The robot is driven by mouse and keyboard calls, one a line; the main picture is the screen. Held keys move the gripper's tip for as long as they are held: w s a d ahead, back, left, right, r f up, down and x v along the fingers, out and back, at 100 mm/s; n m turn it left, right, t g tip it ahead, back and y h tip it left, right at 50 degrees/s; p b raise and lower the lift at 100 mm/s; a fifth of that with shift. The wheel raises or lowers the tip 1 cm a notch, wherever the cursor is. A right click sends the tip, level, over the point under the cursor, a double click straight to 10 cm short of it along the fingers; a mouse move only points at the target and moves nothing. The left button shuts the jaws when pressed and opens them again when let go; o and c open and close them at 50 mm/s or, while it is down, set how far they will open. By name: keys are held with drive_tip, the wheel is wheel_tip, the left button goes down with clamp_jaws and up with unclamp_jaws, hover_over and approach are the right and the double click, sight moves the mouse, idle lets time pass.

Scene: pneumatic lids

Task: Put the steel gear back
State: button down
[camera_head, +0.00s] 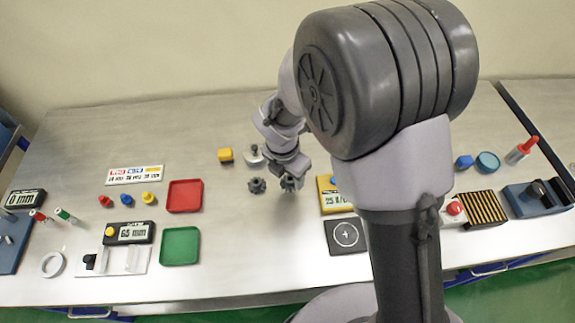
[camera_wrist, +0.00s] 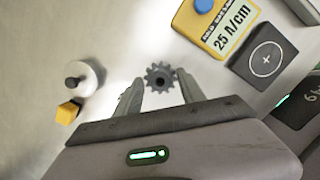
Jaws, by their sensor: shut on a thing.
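My gripper (camera_head: 291,185) is low over the middle of the table. In the wrist view my gripper's two fingers (camera_wrist: 158,85) close around a small dark grey toothed gear (camera_wrist: 160,77), gripped at the tips. I take this gear for the steel gear, though its material is hard to judge. Whether it touches the table is unclear.
A yellow cube (camera_head: 225,155) and a white knobbed weight (camera_head: 252,154) stand behind left. A yellow "25 N/cm" box (camera_wrist: 218,28) and a black pad with a circle (camera_wrist: 268,58) are to the right. Red tray (camera_head: 185,196) and green tray (camera_head: 180,246) lie left, with bare table between.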

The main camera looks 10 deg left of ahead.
sight(286, 177)
drive_tip(key=shift+w+a+f, duration=0.15)
drive_tip(key=shift+w+a, duration=0.15)
drive_tip(key=shift+w, duration=0.25)
drive_tip(key=shift+w+a+f, duration=0.1)
drive_tip(key=shift+w+a, duration=0.2)
drive_tip(key=shift+w, duration=0.25)
wheel_tip(286, 177, down, 4)
drive_tip(key=shift+r+b, duration=0.25)
drive_tip(key=shift+b, duration=0.75)
drive_tip(key=shift+r, duration=0.15)
drive_tip(key=c, duration=0.7)
unclamp_jaws()
